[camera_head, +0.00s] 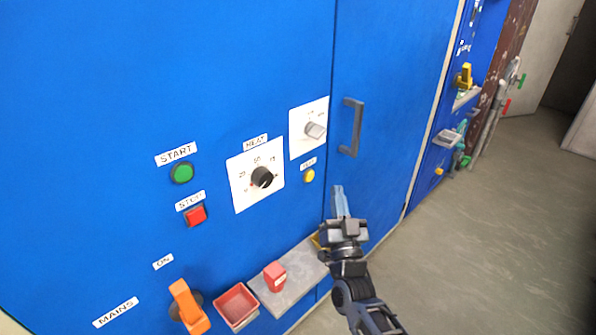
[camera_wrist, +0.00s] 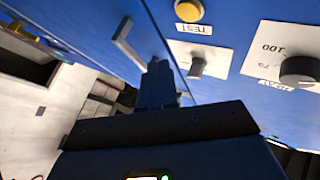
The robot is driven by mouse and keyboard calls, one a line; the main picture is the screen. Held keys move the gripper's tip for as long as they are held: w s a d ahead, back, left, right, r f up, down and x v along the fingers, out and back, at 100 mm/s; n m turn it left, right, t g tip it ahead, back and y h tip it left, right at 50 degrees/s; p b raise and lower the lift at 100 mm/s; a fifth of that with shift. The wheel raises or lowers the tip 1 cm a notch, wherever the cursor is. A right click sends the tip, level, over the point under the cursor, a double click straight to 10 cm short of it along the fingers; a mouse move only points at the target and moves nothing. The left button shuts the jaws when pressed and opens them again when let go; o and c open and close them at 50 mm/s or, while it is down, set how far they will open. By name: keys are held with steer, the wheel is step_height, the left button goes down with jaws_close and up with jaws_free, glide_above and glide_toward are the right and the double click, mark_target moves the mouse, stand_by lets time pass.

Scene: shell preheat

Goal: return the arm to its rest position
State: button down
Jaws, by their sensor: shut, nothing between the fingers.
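My gripper (camera_head: 339,190) is shut and empty, with its fingers pointing up in front of the blue cabinet (camera_head: 200,60), below the grey door handle (camera_head: 352,127). In the wrist view my gripper (camera_wrist: 158,68) points toward the cabinet face. The handle (camera_wrist: 128,42) shows there to the left of the fingertips, and it looks apart from them. My arm comes in from the lower right of the head view.
The cabinet carries a green START button (camera_head: 182,172), a red STOP button (camera_head: 195,215), a black HEAT knob (camera_head: 262,177), a grey knob (camera_head: 316,130) and an orange MAINS lever (camera_head: 188,306). A shelf (camera_head: 290,290) holds a red block (camera_head: 274,276). A red tray (camera_head: 236,303) adjoins it. Floor (camera_head: 480,240) at right is clear.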

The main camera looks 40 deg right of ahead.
steer(key=s+a+f+n+y, duration=0.2)
steer(key=s+a+n+y, duration=0.15)
steer(key=s+a, duration=0.5)
steer(key=s+a+f+n+y, duration=0.2)
steer(key=s+a+y, duration=0.3)
steer(key=s+a, duration=0.3)
steer(key=s+a+r+n+g+y, duration=0.2)
steer(key=s+r, duration=0.2)
steer(key=s, duration=0.5)
steer(key=s+a+r+n+g+y, duration=0.2)
steer(key=s+r, duration=0.3)
steer(key=s, duration=0.4)
steer(key=shift+s+a+y, duration=0.35)
steer(key=shift+a+y, duration=0.3)
steer(key=shift+a, duration=0.15)
